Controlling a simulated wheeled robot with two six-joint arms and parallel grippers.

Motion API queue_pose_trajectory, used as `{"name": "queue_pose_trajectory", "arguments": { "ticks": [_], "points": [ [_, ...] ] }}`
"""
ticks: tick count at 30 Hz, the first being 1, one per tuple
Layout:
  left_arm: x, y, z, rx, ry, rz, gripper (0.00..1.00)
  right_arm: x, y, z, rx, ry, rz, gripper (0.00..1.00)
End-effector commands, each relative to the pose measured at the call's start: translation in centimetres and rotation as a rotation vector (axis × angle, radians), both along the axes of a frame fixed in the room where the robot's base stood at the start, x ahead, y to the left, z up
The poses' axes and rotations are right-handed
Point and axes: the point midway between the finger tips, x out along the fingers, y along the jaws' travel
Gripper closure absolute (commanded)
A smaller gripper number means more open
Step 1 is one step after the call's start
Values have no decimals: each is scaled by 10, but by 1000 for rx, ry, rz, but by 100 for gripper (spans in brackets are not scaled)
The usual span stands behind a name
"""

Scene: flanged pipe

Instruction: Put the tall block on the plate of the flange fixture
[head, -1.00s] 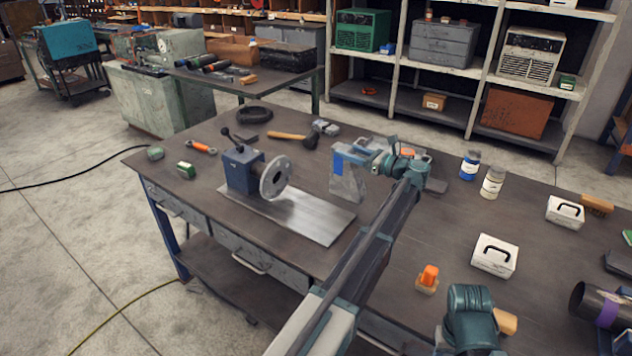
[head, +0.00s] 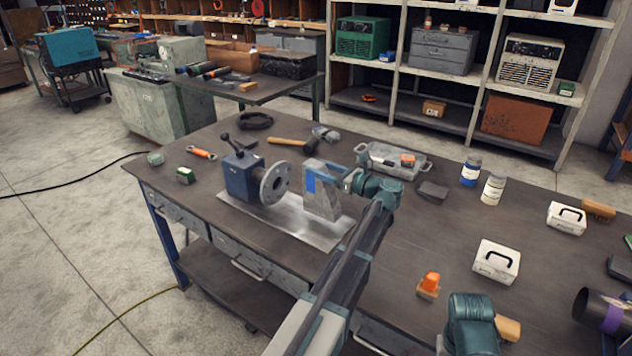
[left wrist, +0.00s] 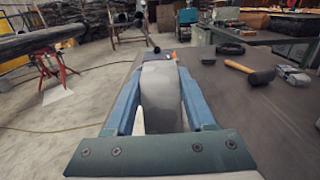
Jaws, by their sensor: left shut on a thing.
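In the left wrist view the block (left wrist: 160,90) stands between the two blue fingers. The block is roughly upright over the right part of the bare metal plate (head: 285,222). I cannot tell whether its bottom touches the plate. The flange fixture (head: 242,177) is a blue body with a lever and a round grey flange (head: 275,184), left of the block.
A hammer (head: 290,142) and a black coil (head: 256,120) lie behind the fixture. Two jars, white boxes (head: 496,260) and an orange-topped piece (head: 430,284) stand to the right. The table's front edge is close to the plate.

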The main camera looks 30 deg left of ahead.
Motion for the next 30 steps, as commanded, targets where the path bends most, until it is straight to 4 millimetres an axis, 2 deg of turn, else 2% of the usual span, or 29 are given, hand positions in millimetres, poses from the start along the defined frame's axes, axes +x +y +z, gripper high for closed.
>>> {"name": "queue_pose_trajectory", "arguments": {
  "ticks": [5, 19, 30],
  "points": [
    [-16, 8, -1, 4, 1, 2, 100, 0, 0, -2, 0, 0, 0, 50],
    [-13, 7, -35, 4, 1, 0, 100, 0, 0, -36, 0, 0, 0, 50],
    [-13, 7, -36, 4, 1, -1, 100, 0, 0, -37, 0, 0, 0, 50]
  ]
}}
